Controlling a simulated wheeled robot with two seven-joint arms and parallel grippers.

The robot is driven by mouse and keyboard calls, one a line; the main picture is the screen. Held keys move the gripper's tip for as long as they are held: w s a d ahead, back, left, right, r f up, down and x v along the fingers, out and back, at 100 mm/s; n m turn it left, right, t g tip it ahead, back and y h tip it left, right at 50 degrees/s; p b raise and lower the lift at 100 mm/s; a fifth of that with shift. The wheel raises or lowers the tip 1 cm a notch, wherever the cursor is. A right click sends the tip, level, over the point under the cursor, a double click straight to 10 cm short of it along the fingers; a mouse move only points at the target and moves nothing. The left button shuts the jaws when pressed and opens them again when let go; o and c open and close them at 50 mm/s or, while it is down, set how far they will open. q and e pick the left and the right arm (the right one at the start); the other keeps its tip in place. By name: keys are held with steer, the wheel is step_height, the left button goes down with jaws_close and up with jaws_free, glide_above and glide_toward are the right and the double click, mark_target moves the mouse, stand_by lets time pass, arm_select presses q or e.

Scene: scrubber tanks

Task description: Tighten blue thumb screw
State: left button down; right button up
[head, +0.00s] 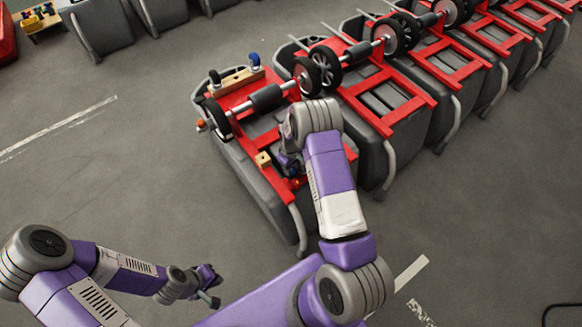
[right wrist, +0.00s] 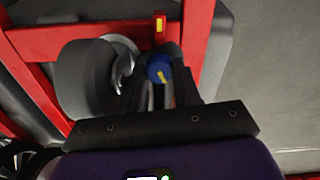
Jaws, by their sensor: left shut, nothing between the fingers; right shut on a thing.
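The blue thumb screw (right wrist: 158,69) is a round blue knob with a yellow mark, at the upper middle of the right wrist view. My right gripper (right wrist: 158,84) is shut on it, with a dark finger on either side of the knob. In the head view my right gripper (head: 291,168) is low over the nearest tank's red frame (head: 264,124), and the arm hides the screw there. My left gripper (head: 211,290) is shut and empty above the floor at the lower left, well away from the tank.
A yellow mark on a red tab (right wrist: 159,23) lies just beyond the screw. A grey rounded part (right wrist: 84,78) is close left of the fingers. More grey tanks (head: 455,75) with red frames and wheels line up to the right. The floor (head: 110,165) at left is clear.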

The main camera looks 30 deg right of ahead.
steer(key=shift+w+r+m, duration=0.1)
steer(key=shift+m, duration=2.1)
steer(key=shift+d, duration=0.1)
steer(key=o, duration=1.1)
steer(key=shift+c, duration=0.2)
